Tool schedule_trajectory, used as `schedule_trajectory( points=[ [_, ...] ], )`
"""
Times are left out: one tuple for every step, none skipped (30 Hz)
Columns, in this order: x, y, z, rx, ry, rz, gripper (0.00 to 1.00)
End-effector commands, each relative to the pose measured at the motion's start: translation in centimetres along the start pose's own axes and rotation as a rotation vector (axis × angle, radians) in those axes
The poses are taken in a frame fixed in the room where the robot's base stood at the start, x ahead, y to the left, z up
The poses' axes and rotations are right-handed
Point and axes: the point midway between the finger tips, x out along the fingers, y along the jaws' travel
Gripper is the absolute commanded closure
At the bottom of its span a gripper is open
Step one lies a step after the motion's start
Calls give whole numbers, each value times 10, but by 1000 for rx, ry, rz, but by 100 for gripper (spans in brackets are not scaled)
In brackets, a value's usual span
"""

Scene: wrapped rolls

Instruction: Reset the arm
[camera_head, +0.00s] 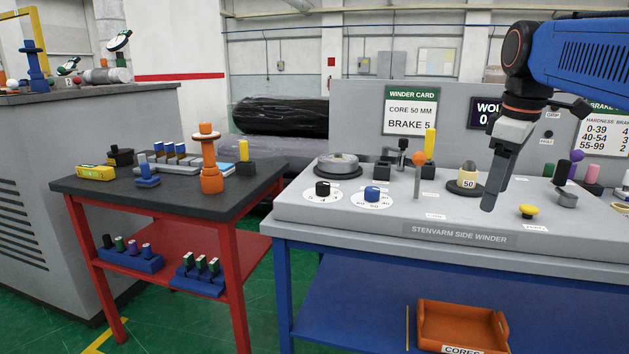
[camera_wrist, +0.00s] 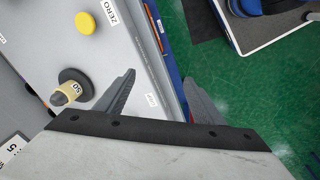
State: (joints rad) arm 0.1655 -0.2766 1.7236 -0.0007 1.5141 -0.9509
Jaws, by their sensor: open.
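My gripper (camera_head: 489,208) hangs from the blue arm on the right of the head view, pointing down over the front part of the grey winder panel (camera_head: 330,200). In the wrist view the two dark fingers of my gripper (camera_wrist: 160,90) are spread apart with nothing between them. The panel's front edge and green floor show beyond them. A cream core marked 50 (camera_head: 468,176) stands on a dark round base to the left of my gripper in the head view. It also shows left of the fingers in the wrist view (camera_wrist: 68,93).
A yellow button (camera_head: 528,211) lies right of my gripper. Black and blue dials (camera_head: 372,194), a lever (camera_head: 417,175) and a yellow post (camera_head: 430,145) stand on the panel. A red-framed table (camera_head: 100,197) with an orange tool is at left. An orange tray (camera_head: 460,325) sits below.

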Motion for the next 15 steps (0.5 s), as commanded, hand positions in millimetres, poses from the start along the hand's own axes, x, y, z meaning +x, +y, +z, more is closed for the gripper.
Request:
schedule_trajectory(
  points=[
    [10, -17, 6, 43, 10, 10, 38],
    [17, -26, 9, 72, 17, 16, 38],
    [26, -37, 13, 111, 26, 24, 38],
    [32, -45, 17, 141, 33, 29, 38],
    [40, -53, 20, 171, 41, 34, 38],
    [49, -64, 25, 211, 52, 41, 38],
    [57, -73, 29, 240, 59, 45, 38],
    [65, -81, 32, 270, 67, 48, 38],
    [75, -92, 38, 310, 79, 54, 38],
    [83, -100, 42, 340, 88, 57, 38],
    [92, -109, 46, 369, 96, 60, 38],
    [103, -120, 51, 409, 109, 63, 38],
    [111, -128, 56, 439, 119, 66, 38],
    [120, -136, 60, 469, 128, 68, 38],
    [132, -146, 66, 507, 141, 70, 38]
  ],
)
